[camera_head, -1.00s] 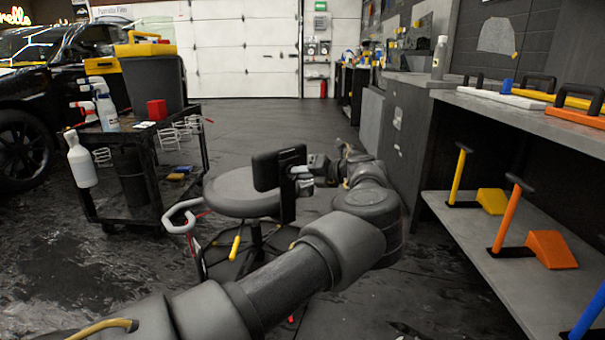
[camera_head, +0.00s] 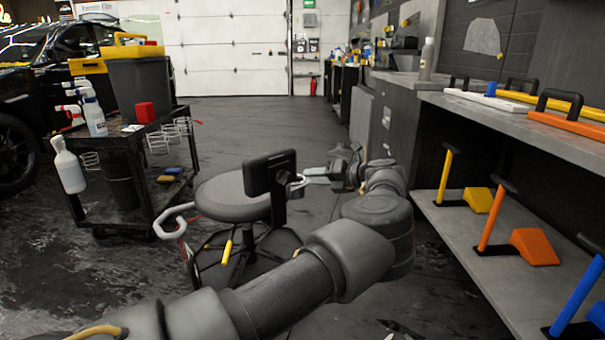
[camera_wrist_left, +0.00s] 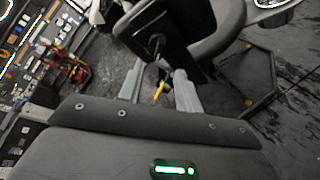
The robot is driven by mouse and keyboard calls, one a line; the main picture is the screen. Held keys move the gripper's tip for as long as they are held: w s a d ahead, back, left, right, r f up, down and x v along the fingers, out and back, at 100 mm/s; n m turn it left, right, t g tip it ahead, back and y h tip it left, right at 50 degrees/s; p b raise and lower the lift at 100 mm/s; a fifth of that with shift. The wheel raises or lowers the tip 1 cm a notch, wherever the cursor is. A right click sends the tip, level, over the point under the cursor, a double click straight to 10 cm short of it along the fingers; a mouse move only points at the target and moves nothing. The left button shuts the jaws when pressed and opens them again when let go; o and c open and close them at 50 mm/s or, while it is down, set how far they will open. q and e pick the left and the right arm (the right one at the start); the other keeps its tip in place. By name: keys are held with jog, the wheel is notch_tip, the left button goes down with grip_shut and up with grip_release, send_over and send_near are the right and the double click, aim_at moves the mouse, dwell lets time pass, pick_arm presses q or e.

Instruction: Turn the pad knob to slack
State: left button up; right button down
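The dark backrest pad (camera_head: 266,171) stands upright on the rolling stool, above its round grey seat (camera_head: 225,194). In the left wrist view the pad (camera_wrist_left: 190,22) is straight ahead. A small dark knob (camera_wrist_left: 157,45) shows at its back, just beyond and between my fingertips. My left gripper (camera_head: 312,179) is to the right of the pad's upright bar, pointing at it. In the left wrist view my left gripper (camera_wrist_left: 158,76) has its two light fingers apart, with nothing held between them. The knob's setting cannot be read. My right gripper is in neither view.
A black cart (camera_head: 125,165) with spray bottles and a red block is at the left. A workbench (camera_head: 500,115) with a lower shelf (camera_head: 475,250) holding coloured tools is at the right. Open dark floor (camera_head: 250,120) lies behind the stool.

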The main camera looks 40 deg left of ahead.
pick_arm(q)
jog(key=shift+v, duration=1.2)
